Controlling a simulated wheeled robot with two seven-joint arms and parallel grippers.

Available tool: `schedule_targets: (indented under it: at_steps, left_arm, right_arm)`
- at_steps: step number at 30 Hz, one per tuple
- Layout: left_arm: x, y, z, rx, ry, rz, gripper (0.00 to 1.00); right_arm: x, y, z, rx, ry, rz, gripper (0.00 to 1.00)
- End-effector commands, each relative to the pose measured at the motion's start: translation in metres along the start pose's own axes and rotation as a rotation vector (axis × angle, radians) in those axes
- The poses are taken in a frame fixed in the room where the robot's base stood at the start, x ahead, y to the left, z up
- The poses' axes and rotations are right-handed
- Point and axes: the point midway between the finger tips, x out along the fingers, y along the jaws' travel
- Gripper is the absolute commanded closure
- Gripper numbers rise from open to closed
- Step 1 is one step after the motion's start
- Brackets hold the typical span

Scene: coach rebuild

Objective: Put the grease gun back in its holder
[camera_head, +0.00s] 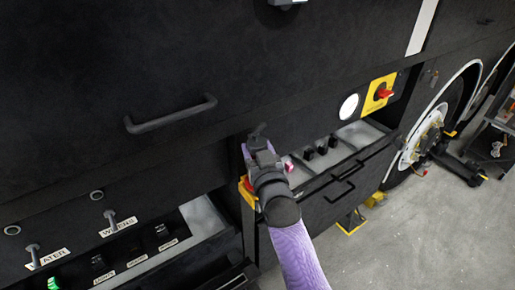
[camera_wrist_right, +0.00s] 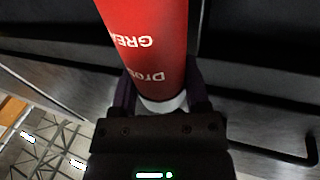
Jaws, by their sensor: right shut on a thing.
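The grease gun (camera_wrist_right: 147,45) is a red cylinder with white lettering and a pale end in the right wrist view. My right gripper (camera_head: 260,150) is shut on it, with a purple finger on each side near the pale end. In the head view my right gripper is in front of the dark coach side, by the left end of an open compartment, and hides most of the gun. A small red-pink patch shows beside the gripper; I cannot tell whether it is the gun. I cannot pick out the holder with certainty. My left gripper is out of view.
An open compartment (camera_head: 361,132) with several black fittings lies right of the gripper. A red switch on a yellow plate (camera_head: 379,93) is above it. A labelled switch panel (camera_head: 66,252) is at lower left, a bar handle (camera_head: 171,115) above.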

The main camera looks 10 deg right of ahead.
Motion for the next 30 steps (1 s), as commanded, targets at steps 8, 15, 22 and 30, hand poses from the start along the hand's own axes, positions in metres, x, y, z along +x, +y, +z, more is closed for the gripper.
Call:
schedule_targets:
  at_steps: [8, 15, 22, 30]
  left_arm:
    - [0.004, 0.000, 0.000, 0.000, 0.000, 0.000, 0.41]
    - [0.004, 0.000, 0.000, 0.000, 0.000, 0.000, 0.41]
    - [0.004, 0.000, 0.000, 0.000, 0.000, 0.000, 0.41]
    - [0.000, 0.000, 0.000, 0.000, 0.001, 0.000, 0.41]
  right_arm:
    - [0.000, 0.000, 0.004, 0.000, 0.003, 0.000, 1.00]
    - [0.000, 0.000, 0.004, 0.000, 0.003, 0.000, 0.15]
    - [0.000, 0.000, 0.004, 0.000, 0.001, 0.000, 0.00]
    - [-0.037, 0.000, 0.006, -0.001, -0.004, 0.000, 0.00]
